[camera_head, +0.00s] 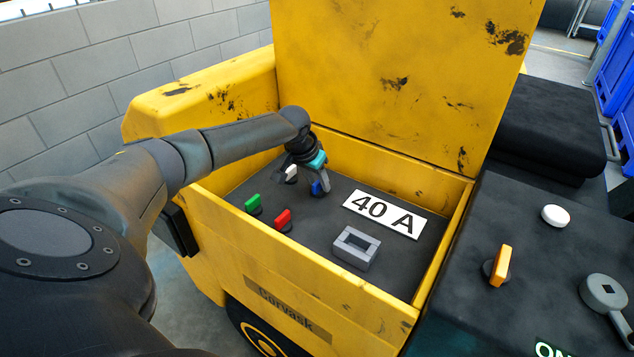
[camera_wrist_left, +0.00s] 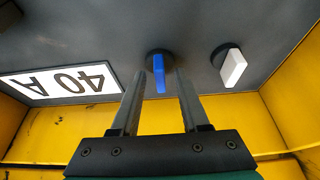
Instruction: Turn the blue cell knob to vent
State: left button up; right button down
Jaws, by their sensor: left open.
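The blue knob (camera_head: 317,188) stands on the dark floor of the open yellow compartment. In the left wrist view the blue knob (camera_wrist_left: 159,74) sits just beyond my fingertips, roughly in line with the gap between them. My left gripper (camera_head: 308,177) is open above it, with its fingers (camera_wrist_left: 157,80) apart. I cannot tell whether a finger touches the knob. The white knob (camera_head: 291,173) is beside it, partly hidden by the gripper, and clear in the left wrist view (camera_wrist_left: 233,68). My right gripper is not in view.
A green knob (camera_head: 252,203), a red knob (camera_head: 283,218), a grey square frame (camera_head: 356,248) and a "40 A" plate (camera_head: 384,214) share the compartment. Yellow walls (camera_head: 270,283) and a raised yellow lid (camera_head: 395,80) surround it. An orange knob (camera_head: 500,265) stands on the dark surface at right.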

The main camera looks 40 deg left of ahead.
pick_arm(q)
jog(key=shift+c, duration=0.2)
grip_shut()
dwell(0.3)
